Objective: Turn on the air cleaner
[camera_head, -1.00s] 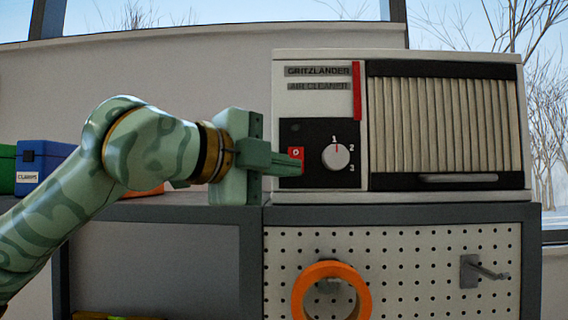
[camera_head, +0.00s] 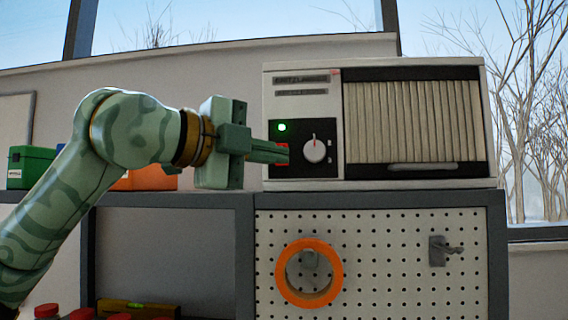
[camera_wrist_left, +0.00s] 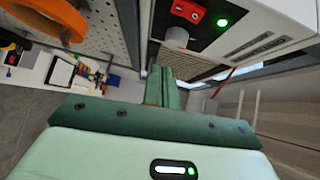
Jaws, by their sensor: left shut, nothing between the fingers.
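The white air cleaner (camera_head: 410,178) stands on the grey cabinet, with a pleated filter front and a black control panel (camera_head: 305,172). A green light (camera_head: 282,127) glows on the panel. It also shows in the left wrist view (camera_wrist_left: 222,22). The round knob (camera_head: 315,148) has its red mark pointing up. The red switch (camera_wrist_left: 184,11) shows in the left wrist view; in the head view the fingers partly cover it. My left gripper (camera_head: 284,153) is shut and empty, its fingertips in front of or at the switch; contact cannot be told. My right gripper is not in view.
The grey cabinet (camera_head: 246,240) has a pegboard front (camera_head: 395,265) with an orange ring (camera_head: 284,276) and a hook (camera_head: 440,252). A green box (camera_head: 30,165) and an orange one (camera_head: 150,178) stand left, behind my arm. A level (camera_head: 130,308) lies below in the open shelf.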

